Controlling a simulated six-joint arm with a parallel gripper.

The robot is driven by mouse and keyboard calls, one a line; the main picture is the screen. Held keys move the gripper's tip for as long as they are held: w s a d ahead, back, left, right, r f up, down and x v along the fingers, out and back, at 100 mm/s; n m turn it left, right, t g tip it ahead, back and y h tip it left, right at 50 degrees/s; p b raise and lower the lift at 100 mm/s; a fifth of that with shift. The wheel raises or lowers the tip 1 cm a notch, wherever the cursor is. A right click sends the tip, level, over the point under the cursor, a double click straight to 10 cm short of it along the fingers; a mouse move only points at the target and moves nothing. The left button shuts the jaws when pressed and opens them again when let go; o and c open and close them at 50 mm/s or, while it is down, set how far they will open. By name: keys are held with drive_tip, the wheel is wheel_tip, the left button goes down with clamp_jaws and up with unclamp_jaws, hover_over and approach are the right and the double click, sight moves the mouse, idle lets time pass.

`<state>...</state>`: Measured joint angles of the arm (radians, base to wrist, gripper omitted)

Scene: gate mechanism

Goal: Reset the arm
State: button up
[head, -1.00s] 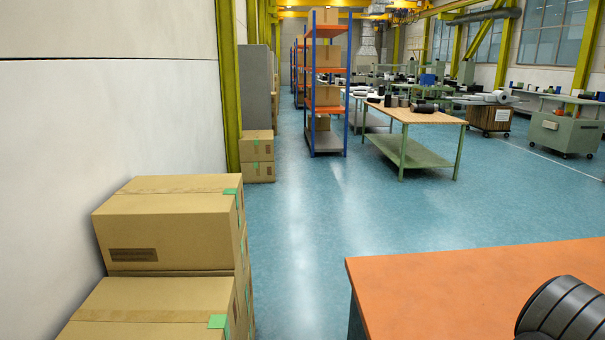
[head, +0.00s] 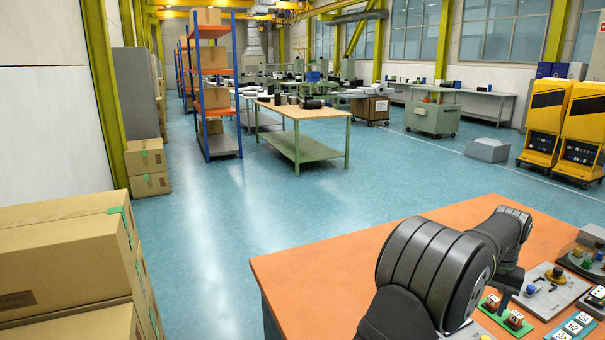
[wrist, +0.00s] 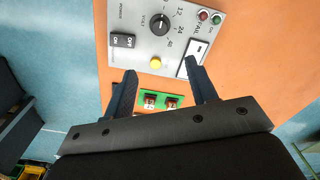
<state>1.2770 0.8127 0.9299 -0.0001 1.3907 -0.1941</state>
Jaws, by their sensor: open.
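My gripper (wrist: 163,92) shows in the wrist view with its two dark fingers spread apart and nothing between them. It is above the orange table (wrist: 222,68), facing a grey control panel (wrist: 150,48). The panel carries a black rotary dial (wrist: 159,24), a yellow button (wrist: 155,62), a black double switch (wrist: 123,40) and a white slot plate (wrist: 195,55). A green board (wrist: 163,99) with two small blocks lies below the panel, between the fingers in the picture. In the head view my dark arm covers part of the orange table (head: 340,255); the fingers are not clearly seen there.
Several devices, including a plate with a knob (head: 553,278) and a green board (head: 508,316), stand on the table's right side. Cardboard boxes (head: 60,250) are stacked at the left. The table's left part is bare. A workbench (head: 300,115) and yellow machines (head: 545,115) stand farther off.

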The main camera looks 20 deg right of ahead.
wheel_tip(320, 180, down, 17)
drive_tip(key=shift+f, duration=0.1)
drive_tip(key=m, duration=1.6)
idle(0.5)
idle(0.3)
drive_tip(key=n, duration=0.4)
drive_tip(key=shift+n, duration=0.3)
drive_tip(key=n, duration=0.4)
drive_tip(key=shift+n, duration=0.4)
